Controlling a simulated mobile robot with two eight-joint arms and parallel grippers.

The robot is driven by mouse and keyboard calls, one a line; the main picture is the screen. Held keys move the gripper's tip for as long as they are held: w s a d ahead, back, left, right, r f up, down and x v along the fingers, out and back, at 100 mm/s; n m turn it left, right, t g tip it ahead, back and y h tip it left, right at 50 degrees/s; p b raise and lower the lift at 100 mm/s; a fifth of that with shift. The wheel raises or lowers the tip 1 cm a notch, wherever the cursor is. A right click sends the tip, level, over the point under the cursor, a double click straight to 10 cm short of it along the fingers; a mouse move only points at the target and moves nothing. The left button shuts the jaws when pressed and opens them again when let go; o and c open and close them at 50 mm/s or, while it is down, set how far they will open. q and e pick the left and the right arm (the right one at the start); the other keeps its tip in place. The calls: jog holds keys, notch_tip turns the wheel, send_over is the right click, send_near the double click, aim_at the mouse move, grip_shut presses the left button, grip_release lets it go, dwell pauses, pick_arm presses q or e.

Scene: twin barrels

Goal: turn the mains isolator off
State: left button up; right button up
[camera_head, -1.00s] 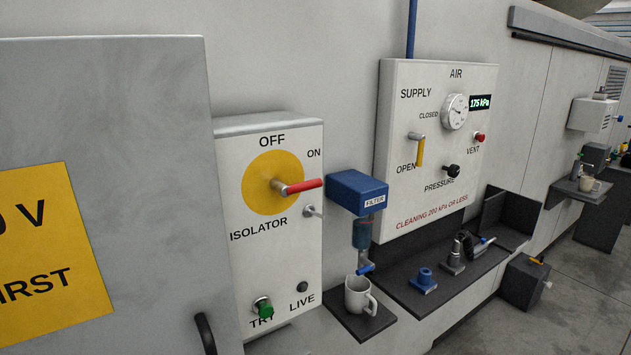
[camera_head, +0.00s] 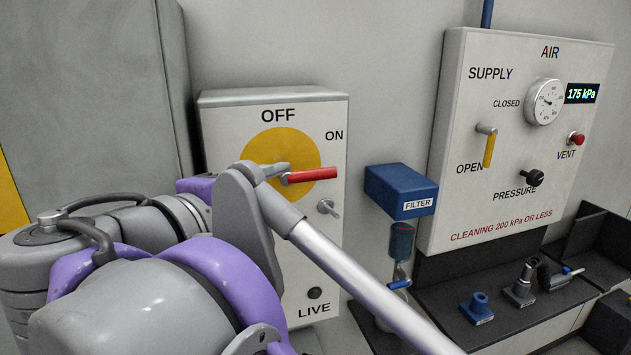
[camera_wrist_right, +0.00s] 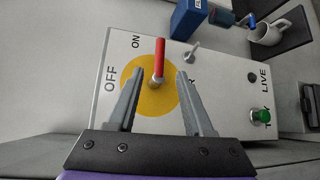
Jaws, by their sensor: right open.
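The mains isolator is a white box (camera_head: 326,120) with a yellow disc (camera_head: 285,142) and a red-tipped handle (camera_head: 310,176). The handle points right, a little below the ON label; OFF is above the disc. My right gripper (camera_head: 275,172) is at the handle's hub in the head view, its body largely hidden by my arm. In the right wrist view its two fingers (camera_wrist_right: 160,72) are open, with the red handle (camera_wrist_right: 160,58) showing between and beyond the tips. I cannot tell whether they touch it. My left gripper is not in view.
A small toggle (camera_head: 328,208) sits on the box below the handle. Right of it are a blue filter (camera_head: 395,190) and the air panel (camera_head: 460,120). The green TRY button (camera_wrist_right: 261,116) and a mug (camera_wrist_right: 268,32) show in the wrist view. A grey cabinet (camera_head: 90,100) stands left.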

aim_at(310, 177)
jog(key=x, duration=1)
jog(key=shift+w+d, duration=0.1)
jog(key=shift+w, duration=0.15)
grip_shut()
dwell(1.0)
